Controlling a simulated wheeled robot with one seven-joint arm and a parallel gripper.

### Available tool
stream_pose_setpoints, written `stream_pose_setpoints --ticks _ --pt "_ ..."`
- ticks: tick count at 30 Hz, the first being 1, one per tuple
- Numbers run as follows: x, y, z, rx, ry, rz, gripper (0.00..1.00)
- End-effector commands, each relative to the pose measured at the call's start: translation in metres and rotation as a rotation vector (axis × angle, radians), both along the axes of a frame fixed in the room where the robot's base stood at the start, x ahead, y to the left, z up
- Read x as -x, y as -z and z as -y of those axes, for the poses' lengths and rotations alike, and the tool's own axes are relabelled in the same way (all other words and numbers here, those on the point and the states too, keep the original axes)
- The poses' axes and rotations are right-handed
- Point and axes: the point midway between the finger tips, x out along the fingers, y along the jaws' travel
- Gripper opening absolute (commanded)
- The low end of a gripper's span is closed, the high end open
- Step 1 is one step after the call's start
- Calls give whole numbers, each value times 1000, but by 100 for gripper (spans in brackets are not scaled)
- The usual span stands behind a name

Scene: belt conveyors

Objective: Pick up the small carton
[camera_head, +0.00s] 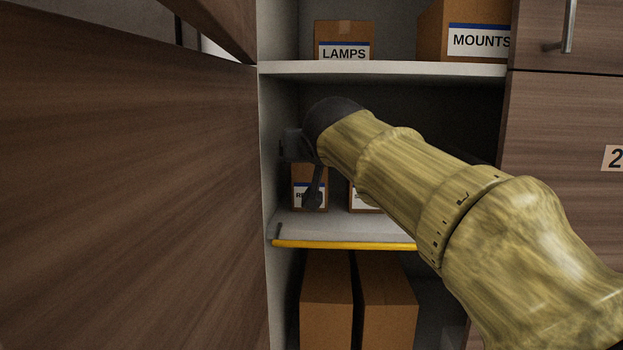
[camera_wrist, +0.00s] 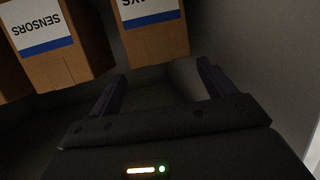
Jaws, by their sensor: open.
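A small brown carton (camera_head: 299,204) with a white and blue label starting "RE" stands on the middle shelf, at its left end. My gripper (camera_head: 306,186) is in front of it and hides part of it and its label. In the wrist view, a carton (camera_wrist: 155,45) with an upside-down label ending "AYS" lies beyond the open fingers (camera_wrist: 160,74), roughly in line with the gap. It seems to be the same carton. The gripper is open with nothing between the fingers; I cannot tell how far the carton is from the tips.
A "SENSORS" carton (camera_wrist: 75,65) stands beside it. The shelf (camera_head: 340,226) has a yellow front edge (camera_head: 345,244). A large wooden door panel (camera_head: 130,190) stands at left. "LAMPS" (camera_head: 345,38) and "MOUNTS" (camera_head: 440,35) boxes sit above; tall boxes (camera_head: 327,300) stand below.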

Motion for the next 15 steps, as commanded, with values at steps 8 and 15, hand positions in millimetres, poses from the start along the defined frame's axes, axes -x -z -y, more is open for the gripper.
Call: stream_pose_setpoints --ticks 8,15 --pt "-36 12 -3 3 0 -3 82" --pt "-43 17 -4 0 0 0 82"
